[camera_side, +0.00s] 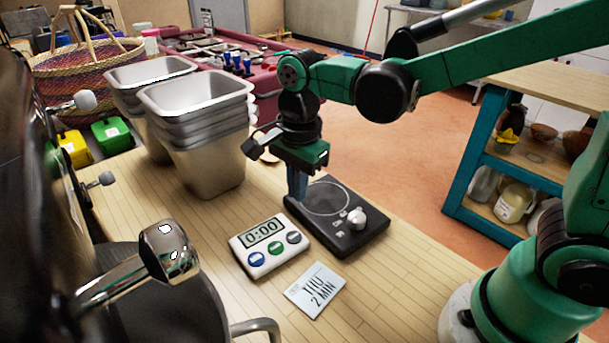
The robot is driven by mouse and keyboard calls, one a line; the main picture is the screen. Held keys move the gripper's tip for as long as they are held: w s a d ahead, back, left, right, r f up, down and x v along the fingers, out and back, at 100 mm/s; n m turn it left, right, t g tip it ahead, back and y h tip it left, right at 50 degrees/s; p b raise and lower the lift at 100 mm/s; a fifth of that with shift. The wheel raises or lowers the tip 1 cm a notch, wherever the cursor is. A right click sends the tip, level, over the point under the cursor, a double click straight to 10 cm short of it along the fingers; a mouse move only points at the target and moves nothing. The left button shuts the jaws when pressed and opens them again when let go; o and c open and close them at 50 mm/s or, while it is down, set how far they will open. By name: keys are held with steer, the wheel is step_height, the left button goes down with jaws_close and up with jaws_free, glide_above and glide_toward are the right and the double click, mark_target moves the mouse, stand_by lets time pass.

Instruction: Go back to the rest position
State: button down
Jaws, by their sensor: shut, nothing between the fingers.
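My gripper (298,186) points down at the left edge of a black hot plate or scale (362,240) with a round ring and a pale knob. Its fingers are shut with nothing between them. I cannot tell whether the fingertips touch the black device or hang just above it. My green and black arm reaches in from the right, above the wooden counter (400,283).
A white timer (268,262) reading 0:00 and a card (315,291) marked "THU 2 MIN" lie in front. Stacked metal pans (205,150) stand left of my gripper. A chrome-handled dark machine (165,250) fills the near left. A teal shelf (470,165) stands right.

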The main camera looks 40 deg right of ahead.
steer(key=s+d+r+n+t, duration=0.3)
steer(key=d+n+t, duration=0.3)
steer(key=n, duration=1)
steer(key=shift+s+d+n+t, duration=0.35)
steer(key=shift+s+d, duration=0.3)
steer(key=shift+s, duration=0.25)
